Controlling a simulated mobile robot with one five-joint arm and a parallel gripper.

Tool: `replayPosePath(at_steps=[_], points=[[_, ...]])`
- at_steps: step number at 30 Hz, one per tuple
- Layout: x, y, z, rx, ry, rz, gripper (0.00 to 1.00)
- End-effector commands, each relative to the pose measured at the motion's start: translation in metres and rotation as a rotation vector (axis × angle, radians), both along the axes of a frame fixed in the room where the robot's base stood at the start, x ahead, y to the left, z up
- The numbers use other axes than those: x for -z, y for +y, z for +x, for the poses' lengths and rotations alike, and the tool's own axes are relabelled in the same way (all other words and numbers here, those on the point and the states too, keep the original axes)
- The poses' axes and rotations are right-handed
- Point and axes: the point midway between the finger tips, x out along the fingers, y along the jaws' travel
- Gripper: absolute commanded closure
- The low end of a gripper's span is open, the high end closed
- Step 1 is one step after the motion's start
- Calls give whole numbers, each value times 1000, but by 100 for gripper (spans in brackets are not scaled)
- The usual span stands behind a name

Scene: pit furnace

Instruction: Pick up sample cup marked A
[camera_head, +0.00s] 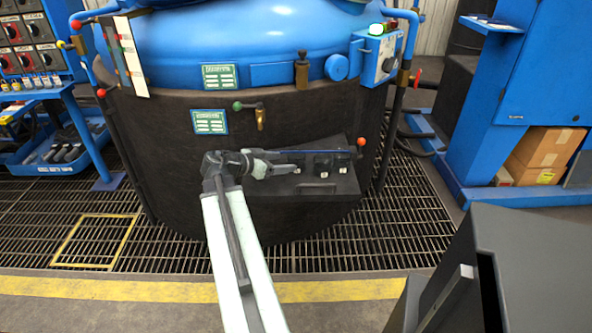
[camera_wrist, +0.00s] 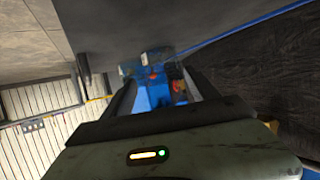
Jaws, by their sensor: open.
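Small dark sample cups (camera_head: 322,160) with white tags stand in a row on a dark shelf (camera_head: 318,187) at the front of the furnace. The letters on the tags are too small to read, so I cannot tell which cup is marked A. My gripper (camera_head: 290,168) is low over the left part of the shelf, beside the leftmost tag, and partly hides what is there. In the wrist view my gripper (camera_wrist: 160,88) has its two dark fingers apart, with a blue shape behind them. I see no cup clearly held between them.
The blue-topped furnace (camera_head: 240,45) rises directly behind the shelf. A brass tap (camera_head: 260,118) juts out above it, and a red-knobbed lever (camera_head: 361,142) is at its right end. A dark grey cabinet (camera_head: 535,265) stands at the front right. Grating floor lies open at left.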

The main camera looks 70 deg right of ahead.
Motion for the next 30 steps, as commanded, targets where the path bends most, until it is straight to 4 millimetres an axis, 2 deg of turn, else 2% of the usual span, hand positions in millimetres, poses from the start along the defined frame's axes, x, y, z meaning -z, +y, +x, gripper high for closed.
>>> replayPosePath(at_steps=[4,11,18,24,25,26,30], points=[[10,-15,-9,2,0,2,32],[14,-26,-14,0,0,4,32],[29,-58,-31,-1,0,4,32],[27,-59,-32,-3,0,4,32],[27,-59,-32,-3,0,4,35],[27,-59,-32,-3,0,4,43],[27,-59,-31,-3,0,4,82]])
